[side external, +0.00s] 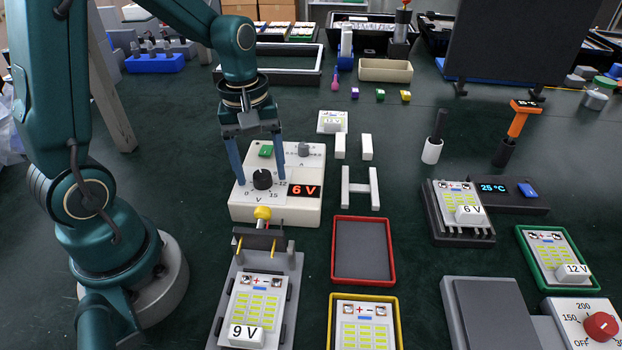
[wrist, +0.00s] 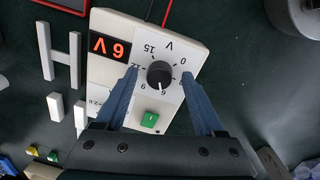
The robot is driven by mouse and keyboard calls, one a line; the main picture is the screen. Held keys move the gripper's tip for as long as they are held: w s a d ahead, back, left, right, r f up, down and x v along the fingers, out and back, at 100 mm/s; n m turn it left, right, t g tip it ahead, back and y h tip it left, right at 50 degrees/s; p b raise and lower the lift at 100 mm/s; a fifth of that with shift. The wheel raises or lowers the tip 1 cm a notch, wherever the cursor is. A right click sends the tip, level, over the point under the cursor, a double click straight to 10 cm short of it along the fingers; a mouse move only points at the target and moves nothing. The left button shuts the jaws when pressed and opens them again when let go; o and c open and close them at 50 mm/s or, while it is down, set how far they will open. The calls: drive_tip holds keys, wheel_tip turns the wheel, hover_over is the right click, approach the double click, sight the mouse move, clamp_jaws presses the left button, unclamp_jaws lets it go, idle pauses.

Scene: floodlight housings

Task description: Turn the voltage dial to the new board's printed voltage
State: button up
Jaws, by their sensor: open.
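The power supply (side external: 300,208) is a cream box whose orange display (side external: 304,190) reads 6 V. Its black voltage dial (side external: 262,179) has a scale from 0 to 15; in the wrist view the dial (wrist: 160,74) has its pale mark pointing down the picture, near the 6. My gripper (side external: 258,182) is open, one blue finger on each side of the dial; in the wrist view the fingers (wrist: 160,76) straddle it with gaps. Contact is not visible. A board marked 9 V (side external: 257,303) lies in the grey fixture in front of the supply.
A board marked 6 V (side external: 455,198) sits in a dark holder at right; one marked 12 V (side external: 545,245) is in a green tray. An empty red tray (side external: 390,250) and a yellow tray (side external: 397,318) stand nearby. A green button (wrist: 149,119) is close to my fingers.

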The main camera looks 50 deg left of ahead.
drive_tip(key=shift+f, duration=0.2)
clamp_jaws()
drive_tip(key=shift+m, duration=0.4)
drive_tip(key=m, duration=0.4)
drive_tip(key=shift+m, duration=0.4)
drive_tip(key=shift+a+m+g, duration=0.1)
drive_tip(key=shift+m+g, duration=0.2)
drive_tip(key=shift+m, duration=2.3)
